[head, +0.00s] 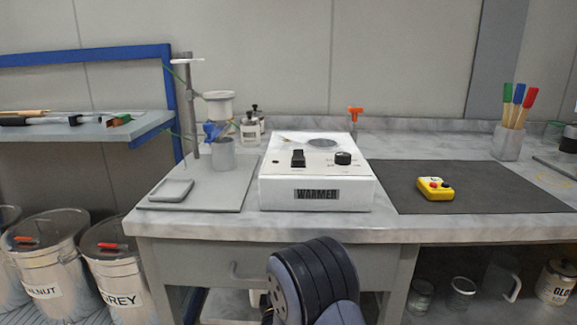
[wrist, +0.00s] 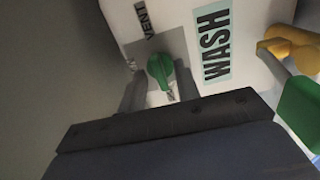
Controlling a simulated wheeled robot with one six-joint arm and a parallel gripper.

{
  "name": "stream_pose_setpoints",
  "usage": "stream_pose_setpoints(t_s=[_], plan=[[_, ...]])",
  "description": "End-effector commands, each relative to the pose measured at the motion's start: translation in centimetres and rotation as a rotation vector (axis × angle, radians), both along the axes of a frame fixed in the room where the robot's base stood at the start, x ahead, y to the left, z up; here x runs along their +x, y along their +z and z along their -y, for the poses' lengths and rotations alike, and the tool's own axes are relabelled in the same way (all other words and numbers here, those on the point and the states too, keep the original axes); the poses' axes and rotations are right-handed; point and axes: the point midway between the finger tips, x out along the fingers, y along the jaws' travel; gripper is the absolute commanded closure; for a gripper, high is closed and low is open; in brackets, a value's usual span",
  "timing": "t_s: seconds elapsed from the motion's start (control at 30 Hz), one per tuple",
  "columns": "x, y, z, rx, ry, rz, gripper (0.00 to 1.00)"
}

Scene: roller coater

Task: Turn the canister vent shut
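In the wrist view, a white canister (wrist: 252,22) has a black-on-teal WASH label and a smaller VENT label. Its vent knob (wrist: 160,70) is green and sits on a grey plate, its pointer slanting down and slightly right. My gripper (wrist: 158,88) has one grey finger on each side of the knob, with gaps between fingers and knob. It looks open and holds nothing. The fingers' lower parts and the plate's lower edge are hidden by the dark gripper body. The canister and gripper do not show in the head view.
At the wrist view's right are a yellow fitting (wrist: 290,48) and a green handle (wrist: 300,105), close to the gripper. The head view shows a bench with a white WARMER box (head: 316,185), a yellow button box (head: 435,189) on a dark mat and a blue-framed shelf (head: 85,128).

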Motion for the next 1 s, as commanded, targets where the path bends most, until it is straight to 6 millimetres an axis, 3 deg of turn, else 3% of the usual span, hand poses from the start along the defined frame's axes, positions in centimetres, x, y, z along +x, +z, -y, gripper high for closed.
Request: stream_pose_setpoints(t_s=[0.7,1.0], plan=[[-0.33,-0.26,-0.05,0.630,0.002,0.020,0.69],[-0.33,-0.14,-0.05,0.809,0.002,0.026,0.69]])
